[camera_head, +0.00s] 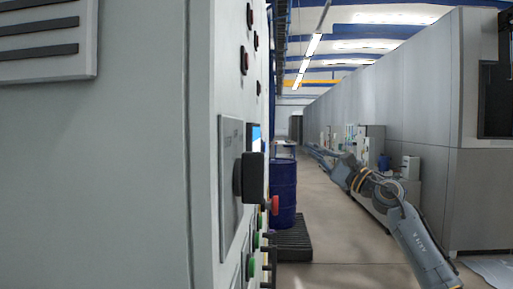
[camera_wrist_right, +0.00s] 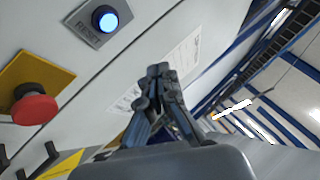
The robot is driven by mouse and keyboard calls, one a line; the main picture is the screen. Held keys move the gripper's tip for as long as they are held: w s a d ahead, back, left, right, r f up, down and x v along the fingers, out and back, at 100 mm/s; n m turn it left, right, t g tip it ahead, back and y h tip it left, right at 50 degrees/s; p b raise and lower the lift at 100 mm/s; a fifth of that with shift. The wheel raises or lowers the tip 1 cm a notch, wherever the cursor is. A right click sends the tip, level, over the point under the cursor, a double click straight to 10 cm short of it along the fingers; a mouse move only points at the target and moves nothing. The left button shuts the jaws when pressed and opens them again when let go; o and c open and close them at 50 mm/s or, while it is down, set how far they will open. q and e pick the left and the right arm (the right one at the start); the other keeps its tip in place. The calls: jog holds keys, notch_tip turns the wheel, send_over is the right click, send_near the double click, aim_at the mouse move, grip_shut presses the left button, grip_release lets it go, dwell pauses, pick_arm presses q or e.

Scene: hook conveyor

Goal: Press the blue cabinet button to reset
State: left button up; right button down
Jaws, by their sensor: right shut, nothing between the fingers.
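The blue button (camera_wrist_right: 105,19) is lit and sits in a dark ring on a small grey plate with lettering, at the upper left of the right wrist view. My right gripper (camera_wrist_right: 158,72) is shut and empty, its fingers pointing up in that view. The button is left of and above the fingertips, and apart from them. In the head view my right gripper (camera_head: 314,152) is at the end of the arm, right of the cabinet face (camera_head: 205,60). I cannot pick out the blue button in the head view. My left gripper is not in view.
A red mushroom button (camera_wrist_right: 35,107) on a yellow plate is below the blue button. Black handles (camera_wrist_right: 40,160) stick out lower left. In the head view, a dark knob (camera_head: 252,178) projects from the cabinet, and a blue drum (camera_head: 284,190) stands beyond. The aisle floor (camera_head: 335,215) is open.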

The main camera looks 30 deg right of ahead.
aim_at(264, 147)
pick_arm(q)
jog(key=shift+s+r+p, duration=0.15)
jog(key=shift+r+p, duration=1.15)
jog(key=shift+p, duration=0.05)
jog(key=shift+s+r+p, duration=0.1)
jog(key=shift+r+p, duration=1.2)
pick_arm(e)
jog(key=w+a, duration=0.4)
jog(key=a, duration=0.3)
jog(key=shift+a, duration=0.2)
jog(key=shift+w, duration=0.1)
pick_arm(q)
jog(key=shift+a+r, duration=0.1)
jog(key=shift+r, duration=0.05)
pick_arm(e)
jog(key=shift+w+a, duration=0.25)
jog(key=shift+a, duration=0.15)
